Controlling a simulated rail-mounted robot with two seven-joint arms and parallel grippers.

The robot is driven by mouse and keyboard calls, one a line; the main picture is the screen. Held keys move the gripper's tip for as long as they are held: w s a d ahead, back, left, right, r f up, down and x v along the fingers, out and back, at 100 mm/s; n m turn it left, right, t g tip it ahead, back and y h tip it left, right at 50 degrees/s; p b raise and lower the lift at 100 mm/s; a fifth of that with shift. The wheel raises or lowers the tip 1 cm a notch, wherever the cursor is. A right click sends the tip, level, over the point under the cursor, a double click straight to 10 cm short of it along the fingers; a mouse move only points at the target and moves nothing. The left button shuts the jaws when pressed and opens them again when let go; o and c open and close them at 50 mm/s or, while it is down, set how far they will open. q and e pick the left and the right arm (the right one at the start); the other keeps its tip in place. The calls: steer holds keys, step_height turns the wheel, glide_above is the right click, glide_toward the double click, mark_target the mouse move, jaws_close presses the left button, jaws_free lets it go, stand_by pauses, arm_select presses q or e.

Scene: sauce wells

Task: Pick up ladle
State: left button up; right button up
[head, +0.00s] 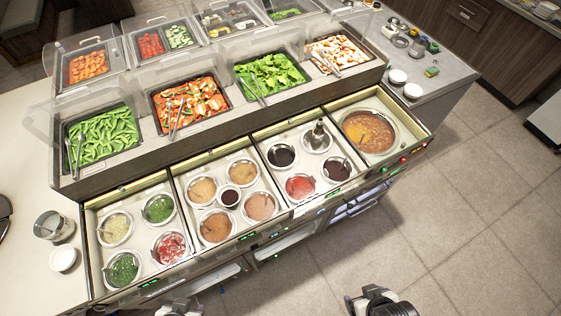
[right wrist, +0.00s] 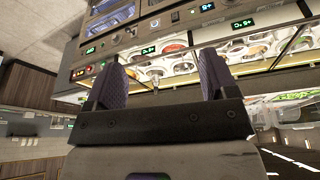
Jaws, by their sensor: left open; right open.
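The sauce wells sit in a steel counter in the head view. Thin utensil handles show in several wells, such as the green sauce well (head: 123,268) at front left. A dark upright utensil (head: 318,134) stands in a rear well right of centre; I cannot tell whether it is the ladle. A large round soup well (head: 368,132) is at the right end. My left gripper (head: 180,307) is at the bottom edge, partly cut off, open and apart from the counter. My right gripper (head: 378,300) is open and empty, in front of the counter; its spread fingers show in the right wrist view (right wrist: 162,85).
Salad trays with tongs, such as the green bean tray (head: 103,139), stand on a raised shelf behind the wells under clear guards (head: 150,70). A metal pot (head: 53,226) and a white bowl (head: 63,259) are at left. The floor (head: 450,220) at right is clear.

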stand_by(0.3)
steer(key=shift+d, duration=0.15)
steer(key=c, duration=0.6)
steer(key=shift+w, duration=0.1)
steer(key=shift+c, duration=0.2)
